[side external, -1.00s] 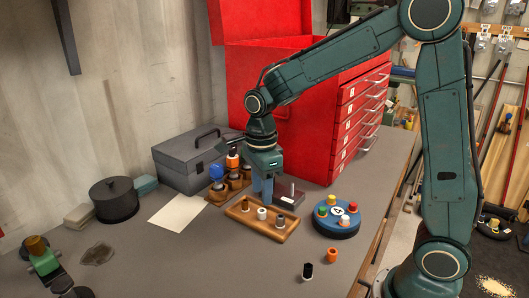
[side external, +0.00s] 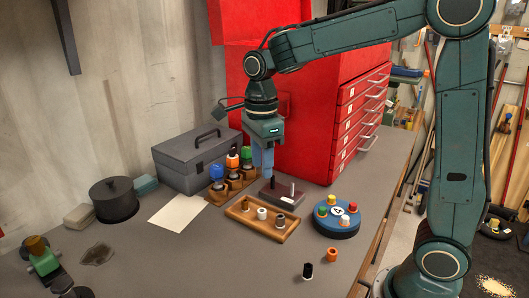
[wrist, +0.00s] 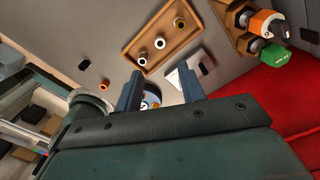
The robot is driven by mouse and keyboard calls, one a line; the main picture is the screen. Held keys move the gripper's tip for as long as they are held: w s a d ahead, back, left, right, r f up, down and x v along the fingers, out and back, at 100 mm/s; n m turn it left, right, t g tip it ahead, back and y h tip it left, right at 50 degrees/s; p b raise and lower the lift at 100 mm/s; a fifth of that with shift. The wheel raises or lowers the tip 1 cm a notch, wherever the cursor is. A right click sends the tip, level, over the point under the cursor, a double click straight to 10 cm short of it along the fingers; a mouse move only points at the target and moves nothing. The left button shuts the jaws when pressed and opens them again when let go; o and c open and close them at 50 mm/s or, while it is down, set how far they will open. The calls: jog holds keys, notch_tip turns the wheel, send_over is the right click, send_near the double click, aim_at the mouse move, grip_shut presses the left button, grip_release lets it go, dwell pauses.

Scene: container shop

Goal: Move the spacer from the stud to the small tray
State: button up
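A wooden tray (side external: 236,212) holds several small ring-like pieces: a brown one (side external: 245,208), a white one (side external: 262,213) and a grey one (side external: 280,218). I cannot tell which piece is the spacer. My gripper (side external: 264,176) hangs just above the dark piece, seemingly apart from it. In the wrist view my gripper's fingers (wrist: 160,88) are spread with nothing held between them. The tray's rim (wrist: 133,55) also shows there.
A blue disc (side external: 337,226) with coloured pegs stands right of the tray. A black piece (side external: 307,270) and an orange piece (side external: 332,254) stand in front. A rack of bottles (side external: 232,181), a grey toolbox (side external: 196,162) and a red cabinet (side external: 310,130) stand behind.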

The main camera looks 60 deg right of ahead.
jog(key=s+r+n+t, duration=0.2)
jog(key=s+n+t, duration=0.3)
jog(key=s+n, duration=1.4)
jog(key=shift+d+r+n+t, duration=0.25)
jog(key=shift+r+n+t, duration=0.1)
jog(key=shift+n, duration=2.15)
